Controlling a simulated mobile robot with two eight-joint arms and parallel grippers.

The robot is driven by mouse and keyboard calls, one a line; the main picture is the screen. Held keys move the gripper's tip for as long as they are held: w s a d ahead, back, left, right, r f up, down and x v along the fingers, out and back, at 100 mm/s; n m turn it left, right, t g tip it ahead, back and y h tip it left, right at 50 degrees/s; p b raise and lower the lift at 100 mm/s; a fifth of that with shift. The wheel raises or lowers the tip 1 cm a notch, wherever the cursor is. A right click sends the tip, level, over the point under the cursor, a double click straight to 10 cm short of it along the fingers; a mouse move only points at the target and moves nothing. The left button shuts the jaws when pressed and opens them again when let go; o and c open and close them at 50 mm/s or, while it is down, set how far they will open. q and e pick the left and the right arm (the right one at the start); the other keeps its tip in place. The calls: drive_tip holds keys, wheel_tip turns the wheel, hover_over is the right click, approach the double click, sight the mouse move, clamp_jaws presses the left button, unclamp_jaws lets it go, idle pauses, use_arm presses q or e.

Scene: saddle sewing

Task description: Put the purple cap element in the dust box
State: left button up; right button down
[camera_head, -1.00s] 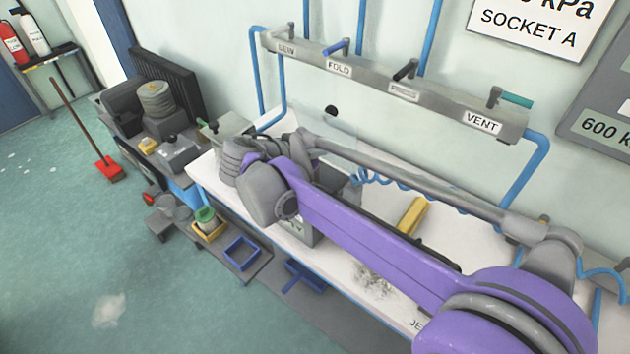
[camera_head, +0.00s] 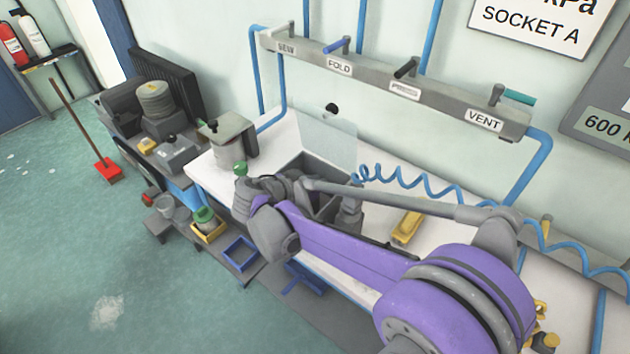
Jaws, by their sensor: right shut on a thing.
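The grey dust box (camera_head: 311,165) stands on the white bench with its clear lid (camera_head: 329,142) raised. My right arm crosses in front of it and covers much of its front and right side. My right gripper (camera_head: 265,188) is at the far grey end of that purple arm, by the left front of the box. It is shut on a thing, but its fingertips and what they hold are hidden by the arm. I cannot make out the purple cap element. My left gripper is not in view.
A grey unit with a pale jar (camera_head: 230,142) stands at the bench's left end, with a green knob (camera_head: 240,168) in front. A yellow block (camera_head: 407,227) lies right of the box. A coiled blue hose (camera_head: 420,185) runs along the back under the valve rail (camera_head: 400,85).

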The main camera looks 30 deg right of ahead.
drive_tip(key=c, duration=1.3)
unclamp_jaws()
drive_tip(key=shift+f, duration=0.2)
drive_tip(key=shift+c, duration=0.2)
drive_tip(key=o, duration=0.4)
drive_tip(key=shift+o, duration=0.2)
drive_tip(key=shift+r, duration=0.1)
drive_tip(key=shift+r, duration=0.15)
drive_tip(key=v, duration=1.2)
drive_tip(key=shift+p, duration=0.3)
drive_tip(key=shift+s, duration=0.1)
